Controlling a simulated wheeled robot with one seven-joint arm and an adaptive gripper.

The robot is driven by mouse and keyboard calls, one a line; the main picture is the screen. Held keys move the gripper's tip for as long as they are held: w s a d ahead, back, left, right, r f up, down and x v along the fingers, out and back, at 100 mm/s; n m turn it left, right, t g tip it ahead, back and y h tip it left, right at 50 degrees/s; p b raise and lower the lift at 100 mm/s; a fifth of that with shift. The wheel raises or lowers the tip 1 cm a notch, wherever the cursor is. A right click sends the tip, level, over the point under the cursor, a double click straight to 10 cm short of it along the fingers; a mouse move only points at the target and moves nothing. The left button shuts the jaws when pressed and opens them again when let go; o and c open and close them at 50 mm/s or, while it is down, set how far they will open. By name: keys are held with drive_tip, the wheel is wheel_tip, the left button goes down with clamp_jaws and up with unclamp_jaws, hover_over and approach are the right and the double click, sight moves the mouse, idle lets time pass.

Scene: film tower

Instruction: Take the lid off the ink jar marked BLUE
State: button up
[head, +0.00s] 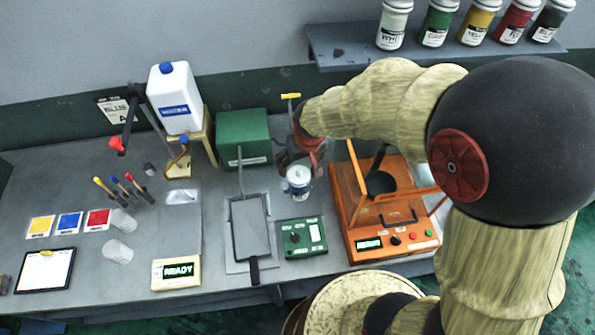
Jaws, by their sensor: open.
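A jar with a blue band (298,187) stands upright on the grey bench in the middle of the head view. Its white lid (298,172) is on top. The lettering on the jar is too small to read. My gripper (301,163) is just above and behind the jar, pointing down, with its fingers spread. It appears empty, and I cannot tell whether a finger touches the lid.
An orange machine (352,222) stands right of the jar, a green control box (302,238) in front and a green box (242,137) behind left. A dark flat tray (250,228) lies left. Several lidded ink jars, including a white one (393,26), stand on the shelf (350,45).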

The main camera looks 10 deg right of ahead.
sight(299, 169)
drive_tip(key=x, duration=0.7)
drive_tip(key=shift+d+f+b, duration=0.15)
drive_tip(key=shift+b, duration=0.15)
drive_tip(key=shift+c, duration=0.5)
drive_tip(key=c, duration=1.1)
drive_tip(key=shift+c, duration=0.2)
